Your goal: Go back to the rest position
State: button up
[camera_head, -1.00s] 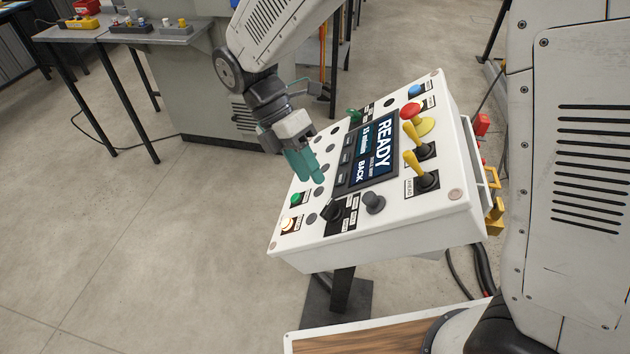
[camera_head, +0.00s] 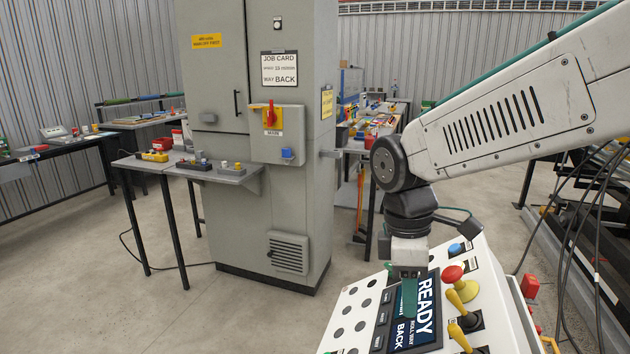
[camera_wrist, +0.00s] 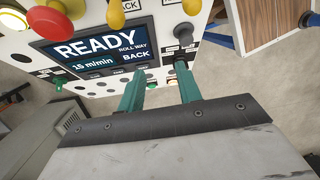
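My gripper (camera_head: 409,300) hangs fingers-down over the white control panel (camera_head: 350,310), in front of part of its screen (camera_head: 425,318). In the wrist view its two green fingers (camera_wrist: 160,92) are apart with nothing between them. The screen (camera_wrist: 95,48) reads READY, 15 m/min, ROLL WAY BACK. No contact between the fingers and the panel is clear to see. The panel also carries a red mushroom button (camera_head: 452,274), yellow levers (camera_head: 462,296) and a blue button (camera_head: 456,248). The panel's lower part is cut off in the head view.
A grey cabinet (camera_head: 215,110) stands behind, with a job card (camera_head: 279,69) reading WAY BACK and a red rotary switch (camera_head: 271,114). Cables (camera_head: 590,230) hang at the right. The floor at left (camera_head: 90,290) is clear.

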jog(key=s+d+r+m+t+y, duration=0.1)
jog(key=s+d+r+m+t, duration=0.3)
jog(key=d+m, duration=0.3)
jog(key=s+d+r+m+t, duration=0.3)
jog(key=s+d+m, duration=0.15)
jog(key=m, duration=0.35)
jog(key=s+f+g, duration=0.1)
jog(key=s, duration=0.1)
jog(key=s+f+g, duration=0.1)
jog(key=s, duration=0.1)
jog(key=s+f+g, duration=0.1)
jog(key=s+f, duration=0.1)
jog(key=shift+d+g, duration=0.15)
jog(key=shift+g, duration=0.25)
jog(key=shift+s+f+g, duration=0.2)
jog(key=shift+s+g, duration=0.1)
jog(key=shift+s, duration=0.1)
